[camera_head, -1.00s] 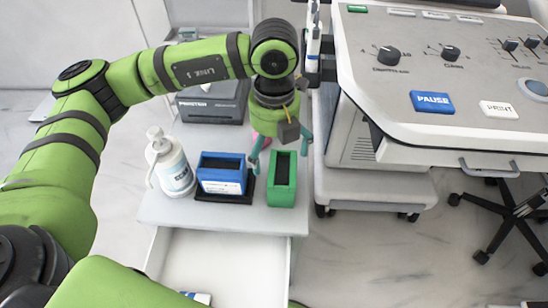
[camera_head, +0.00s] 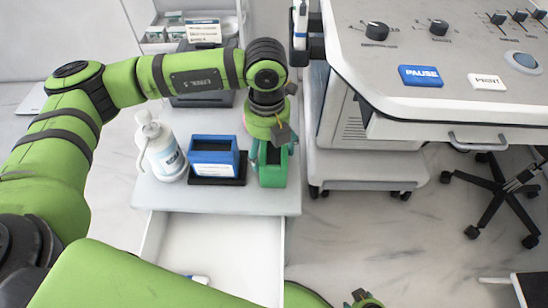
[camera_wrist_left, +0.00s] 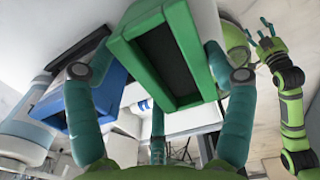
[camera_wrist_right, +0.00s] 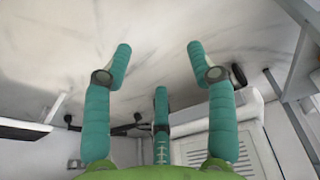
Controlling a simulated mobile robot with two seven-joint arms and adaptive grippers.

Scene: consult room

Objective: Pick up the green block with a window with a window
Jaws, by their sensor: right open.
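The green block with a window (camera_head: 272,181) stands upright on the white cabinet top, at its right side. It is a green box with a dark rectangular opening, seen large in the left wrist view (camera_wrist_left: 190,88). My left gripper (camera_head: 271,158) is over it from above, with its teal fingers apart on either side of the block (camera_wrist_left: 158,52). I cannot tell whether the fingers touch it. The gripper hides the block's upper part in the head view.
A blue box (camera_head: 213,158) on a black base stands just left of the green block, with a white pump bottle (camera_head: 163,152) farther left. An open drawer (camera_head: 210,248) is below. A console with a PAUSE button (camera_head: 421,76) stands at the right.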

